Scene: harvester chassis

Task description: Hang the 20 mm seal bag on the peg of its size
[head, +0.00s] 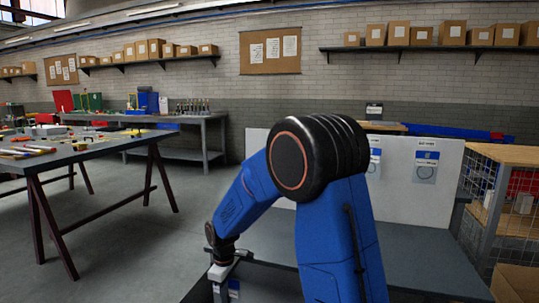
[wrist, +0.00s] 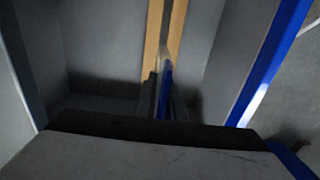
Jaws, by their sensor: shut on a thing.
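My gripper (head: 222,272) is low at the left of my blue arm in the head view, pointing down. In the wrist view its jaws (wrist: 165,100) are shut on a thin blue-and-clear thing seen edge-on, a seal bag (wrist: 167,88). A bit of its blue and white label (head: 233,288) shows beside the gripper in the head view; its size print cannot be read. A pale upright board (head: 440,205) stands behind my arm. Two bags with blue and white labels hang on it, one (head: 425,165) holding a dark ring, the other (head: 375,158) partly behind my arm. The pegs are too small to make out.
A grey bench surface (head: 420,255) lies before the board. A worktable (head: 85,150) with tools is at the left. Grey walls (wrist: 105,40) surround the jaws in the wrist view.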

